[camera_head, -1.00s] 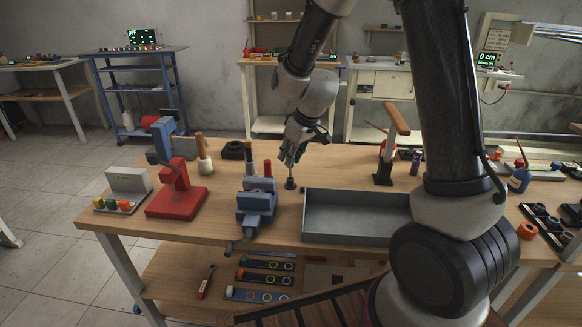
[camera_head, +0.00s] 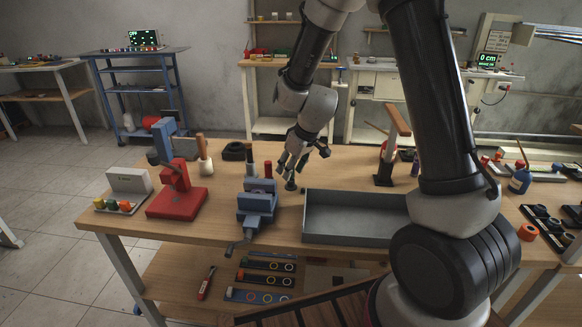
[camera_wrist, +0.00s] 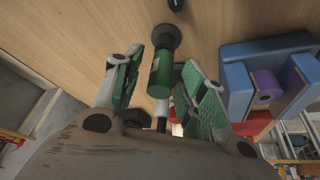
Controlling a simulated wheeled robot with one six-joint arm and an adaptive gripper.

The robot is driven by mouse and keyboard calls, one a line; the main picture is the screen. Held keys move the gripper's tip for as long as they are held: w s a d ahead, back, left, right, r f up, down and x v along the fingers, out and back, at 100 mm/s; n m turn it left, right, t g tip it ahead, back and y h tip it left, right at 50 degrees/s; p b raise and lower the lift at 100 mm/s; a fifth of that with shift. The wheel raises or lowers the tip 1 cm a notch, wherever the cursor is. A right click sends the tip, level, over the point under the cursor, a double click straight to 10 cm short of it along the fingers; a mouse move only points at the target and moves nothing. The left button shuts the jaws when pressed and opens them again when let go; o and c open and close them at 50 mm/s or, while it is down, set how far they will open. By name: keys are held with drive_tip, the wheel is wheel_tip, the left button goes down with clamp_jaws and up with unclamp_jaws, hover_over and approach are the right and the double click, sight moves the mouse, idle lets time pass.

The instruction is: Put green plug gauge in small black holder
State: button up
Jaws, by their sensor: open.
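The green plug gauge (camera_wrist: 160,76) stands with one end at the small black holder (camera_wrist: 163,38) in the wrist view. Its green handle and pale metal end show; whether it is fully seated I cannot tell. In the head view the black holder (camera_head: 290,185) stands on the table between the blue vice and the grey tray. The gauge is mostly hidden there by my fingers. My gripper (camera_head: 287,170) is low over the holder. In the wrist view its green-padded fingers are open, one on each side of the gauge, with gaps visible.
The blue vice (camera_head: 257,201) stands close to the left of the holder, and the grey tray (camera_head: 350,235) close to the right. A red press (camera_head: 178,192) is further left. A small black object (camera_wrist: 176,4) lies beyond the holder in the wrist view.

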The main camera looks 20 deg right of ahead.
drive_tip(key=shift+r, duration=0.15)
drive_tip(key=shift+r, duration=0.3)
drive_tip(key=s+d+r+m, duration=0.1)
drive_tip(key=s+d+r, duration=0.4)
drive_tip(key=s+r, duration=0.4)
drive_tip(key=s+d+r+m, duration=0.2)
drive_tip(key=s+d+r, duration=0.2)
drive_tip(key=s+r, duration=0.45)
drive_tip(key=s+d+r+m+h, duration=0.1)
drive_tip(key=s+d+r, duration=0.1)
drive_tip(key=s, duration=0.4)
drive_tip(key=s+d+r+m+h, duration=0.1)
drive_tip(key=s+d+m, duration=0.1)
drive_tip(key=s+d, duration=0.2)
drive_tip(key=s, duration=0.2)
drive_tip(key=shift+s+r, duration=0.3)
drive_tip(key=shift+r, duration=0.1)
